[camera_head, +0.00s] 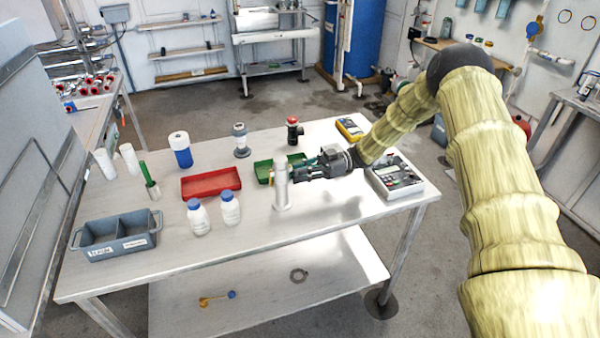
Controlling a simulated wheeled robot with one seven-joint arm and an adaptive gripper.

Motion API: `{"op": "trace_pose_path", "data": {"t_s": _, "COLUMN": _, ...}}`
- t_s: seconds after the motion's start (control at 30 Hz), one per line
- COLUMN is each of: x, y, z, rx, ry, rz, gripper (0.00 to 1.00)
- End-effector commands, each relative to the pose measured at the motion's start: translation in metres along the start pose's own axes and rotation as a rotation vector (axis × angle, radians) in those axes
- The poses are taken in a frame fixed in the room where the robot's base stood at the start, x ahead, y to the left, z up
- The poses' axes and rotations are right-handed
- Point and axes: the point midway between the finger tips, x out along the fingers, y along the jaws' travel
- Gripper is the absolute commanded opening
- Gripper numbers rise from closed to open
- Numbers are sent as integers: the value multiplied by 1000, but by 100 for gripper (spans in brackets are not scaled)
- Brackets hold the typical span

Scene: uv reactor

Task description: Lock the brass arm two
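A silver upright cylinder (281,187) stands on a small base near the front right of the white table. My gripper (297,173) reaches in from the right, with its fingertips at the upper part of this cylinder. I cannot tell whether they touch it, or whether they are open or shut. A brass-coloured arm with a blue end (213,299) lies on the lower shelf, well away from my gripper. I cannot tell if it is the brass arm two; no other brass arm can be made out.
A green tray (263,171) sits behind the cylinder, partly hidden. A red tray (210,181), two white bottles (230,208) and a grey two-part bin (118,236) stand to the left. The table's front middle is clear.

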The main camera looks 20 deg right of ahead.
Motion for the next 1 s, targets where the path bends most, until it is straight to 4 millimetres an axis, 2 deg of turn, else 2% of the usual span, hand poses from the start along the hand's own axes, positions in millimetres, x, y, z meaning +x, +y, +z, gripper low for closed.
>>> {"op": "trace_pose_path", "data": {"t_s": 0.43, "x": 3, "y": 0, "z": 7, "rx": 1, "ry": 56, "rz": -1, "gripper": 0}}
{"op": "trace_pose_path", "data": {"t_s": 1.0, "x": 4, "y": 0, "z": 4, "rx": 1, "ry": 128, "rz": 0, "gripper": 0}}
